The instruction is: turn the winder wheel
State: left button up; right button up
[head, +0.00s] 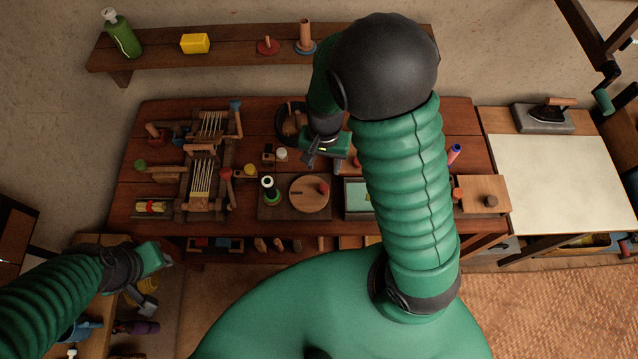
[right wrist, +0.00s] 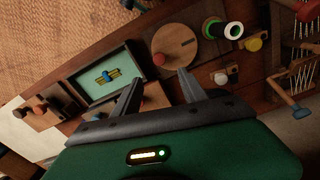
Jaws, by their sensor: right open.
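The winder wheel (head: 308,197) is a round, flat wooden disc with an upright red knob (head: 324,188) near its rim. It sits on a dark board on the workbench, beside a spool (head: 269,186) with black, white and green parts. In the right wrist view the wheel (right wrist: 174,46) and its knob (right wrist: 160,59) lie beyond the fingertips. My right gripper (head: 311,157) is open and empty, above the bench and behind the wheel, apart from the knob. My left gripper (head: 148,300) hangs at the lower left, away from the wheel; its jaws are too small to judge.
A small loom (head: 207,170) stands left of the wheel. A green-lined tray (right wrist: 107,76) lies on the wheel's other side, partly hidden by my right arm in the head view. A dark round pan (head: 290,121) stands behind. A shelf (head: 160,55) runs along the wall.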

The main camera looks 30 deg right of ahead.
aim_at(324, 186)
notch_tip(324, 186, down, 13)
jog(key=shift+r, duration=0.15)
grip_shut()
